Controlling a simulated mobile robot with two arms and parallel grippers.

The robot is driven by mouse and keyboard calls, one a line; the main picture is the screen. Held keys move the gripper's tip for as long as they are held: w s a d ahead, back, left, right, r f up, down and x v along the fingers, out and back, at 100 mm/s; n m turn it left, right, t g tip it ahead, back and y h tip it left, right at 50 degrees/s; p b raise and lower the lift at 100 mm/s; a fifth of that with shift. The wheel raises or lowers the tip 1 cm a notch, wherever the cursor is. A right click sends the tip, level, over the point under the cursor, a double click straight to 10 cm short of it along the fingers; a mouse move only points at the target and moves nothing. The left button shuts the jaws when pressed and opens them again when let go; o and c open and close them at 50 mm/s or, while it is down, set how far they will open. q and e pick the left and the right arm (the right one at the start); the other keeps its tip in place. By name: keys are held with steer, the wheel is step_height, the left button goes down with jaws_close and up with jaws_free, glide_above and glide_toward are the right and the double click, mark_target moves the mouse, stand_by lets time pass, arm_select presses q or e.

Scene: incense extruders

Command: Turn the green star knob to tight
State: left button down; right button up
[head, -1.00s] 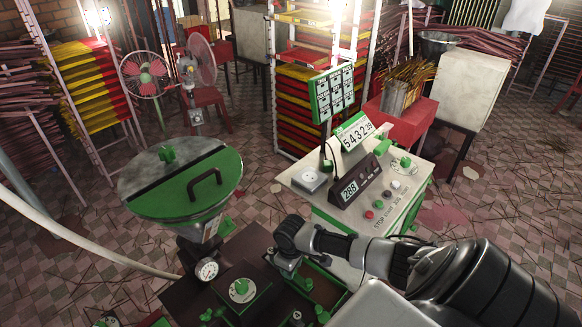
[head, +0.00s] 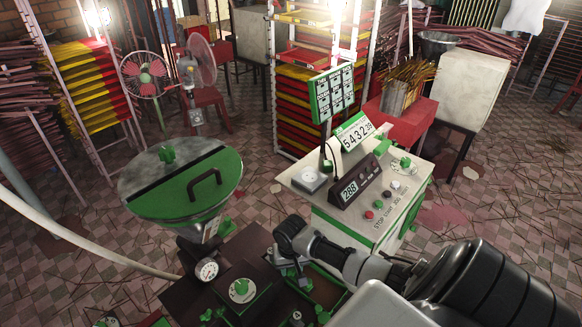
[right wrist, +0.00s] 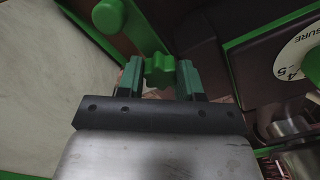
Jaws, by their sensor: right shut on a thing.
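The green star knob (right wrist: 160,71) shows in the right wrist view, between the two green-tipped fingers of my right gripper (right wrist: 160,80). The fingers are shut on its sides. In the head view my right gripper (head: 299,280) points down at the dark machine bed, right of the dial with the green knob; the held knob is hard to make out there. No tight mark is readable at the held knob. My left gripper is not in view.
A green-lidded hopper (head: 182,190) and a round gauge (head: 206,270) stand left of my gripper. A white control cabinet (head: 400,207) stands behind. A rounded green knob (right wrist: 108,15) and a white pressure dial (right wrist: 300,60) are close by in the right wrist view.

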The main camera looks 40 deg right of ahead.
steer(key=shift+m, duration=0.5)
steer(key=shift+w, duration=0.1)
steer(key=o, duration=0.9)
steer(key=shift+r, duration=0.15)
step_height(320, 180, up, 11)
steer(key=shift+f+b, duration=0.2)
steer(key=shift+b, duration=0.7)
